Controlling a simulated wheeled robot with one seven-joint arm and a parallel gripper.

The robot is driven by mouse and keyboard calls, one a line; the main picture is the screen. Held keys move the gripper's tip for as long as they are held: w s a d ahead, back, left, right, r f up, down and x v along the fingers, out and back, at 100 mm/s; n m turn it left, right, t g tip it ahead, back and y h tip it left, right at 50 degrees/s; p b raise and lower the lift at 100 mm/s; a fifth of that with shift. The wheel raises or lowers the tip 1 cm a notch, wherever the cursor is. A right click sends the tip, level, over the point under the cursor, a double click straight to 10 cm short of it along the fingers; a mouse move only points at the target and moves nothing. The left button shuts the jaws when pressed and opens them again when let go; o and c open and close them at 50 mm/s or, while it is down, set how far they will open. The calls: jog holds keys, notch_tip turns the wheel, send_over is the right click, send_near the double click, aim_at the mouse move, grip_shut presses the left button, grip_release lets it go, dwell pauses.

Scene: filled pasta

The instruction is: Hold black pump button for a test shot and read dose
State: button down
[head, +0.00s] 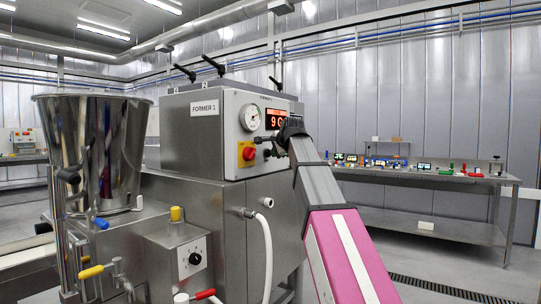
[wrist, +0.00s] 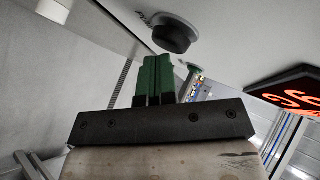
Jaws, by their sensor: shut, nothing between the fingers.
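The steel machine labelled FORMER 1 (head: 204,108) stands at the centre of the head view. Its red-lit display (head: 274,118) reads "9 G" as far as it shows; my arm is close to its right edge. The display also shows tilted and cut off in the wrist view (wrist: 288,97). The round black pump button (wrist: 174,36) sticks out from the panel in the wrist view. My gripper (wrist: 158,60) has its green fingers shut together and empty, with the tips just at the button's lower edge. I cannot tell whether they touch it.
A pressure gauge (head: 250,117) and a red stop button on yellow (head: 247,153) sit on the same panel, close to my gripper. A steel hopper (head: 100,150) stands left. A bench (head: 430,180) with small items stands behind on the right.

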dwell(0.7)
jog(key=shift+s+d, duration=0.5)
jog(key=shift+d, duration=0.15)
jog(key=s+d, duration=0.1)
jog(key=d, duration=0.1)
jog(key=s+d, duration=0.2)
dwell(0.5)
